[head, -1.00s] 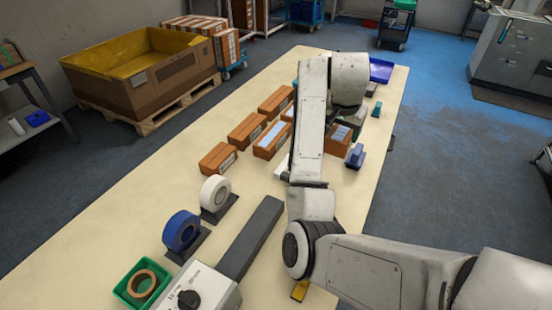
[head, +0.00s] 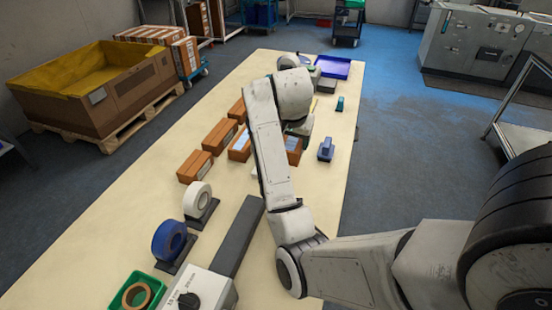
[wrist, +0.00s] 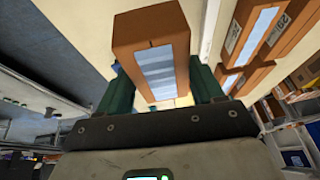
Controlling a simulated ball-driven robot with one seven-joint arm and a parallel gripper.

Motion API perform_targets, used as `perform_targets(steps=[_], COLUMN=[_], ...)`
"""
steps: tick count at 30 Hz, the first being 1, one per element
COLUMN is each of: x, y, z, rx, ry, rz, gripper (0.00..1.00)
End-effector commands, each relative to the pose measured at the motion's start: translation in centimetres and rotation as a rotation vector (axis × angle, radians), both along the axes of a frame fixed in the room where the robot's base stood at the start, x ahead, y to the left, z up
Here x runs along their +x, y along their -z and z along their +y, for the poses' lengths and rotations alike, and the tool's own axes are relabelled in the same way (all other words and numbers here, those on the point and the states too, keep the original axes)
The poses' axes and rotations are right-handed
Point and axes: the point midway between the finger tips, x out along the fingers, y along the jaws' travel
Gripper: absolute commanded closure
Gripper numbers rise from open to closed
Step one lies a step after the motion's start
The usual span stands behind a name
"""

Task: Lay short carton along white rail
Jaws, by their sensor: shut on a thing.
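My gripper (wrist: 163,88) is shut on an orange-brown carton (wrist: 150,40) with a pale label strip, its green fingers at either side of it. In the head view my arm hides most of the gripper; a carton (head: 294,147) with a pale label shows just below it and appears to be the held one. Whether it touches the table cannot be told. A small white piece (head: 254,172) shows beside my arm on the table, mostly hidden; I cannot tell if it is the white rail.
Several other cartons (head: 195,167) stand in rows left of my arm. A blue object (head: 326,149) lies to the right, a blue tray (head: 333,67) at the far end. White tape (head: 197,199), blue tape (head: 169,241) and a green bin (head: 118,300) are nearer.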

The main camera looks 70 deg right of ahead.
Motion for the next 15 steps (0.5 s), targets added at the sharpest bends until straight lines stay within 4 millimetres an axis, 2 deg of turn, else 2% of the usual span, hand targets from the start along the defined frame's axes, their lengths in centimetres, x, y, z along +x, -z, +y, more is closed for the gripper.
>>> perform_targets(steps=[3, 9, 15], x=[2.1, 4.5, 5.7], y=[0.7, 4.2, 6.0], z=[-1.3, -2.7, -3.5], rx=[0.001, 0.001, -0.002], ry=[-0.001, 0.000, 0.000], rz=[0.001, 0.002, 0.000], gripper=[0.87, 0.87, 0.87])
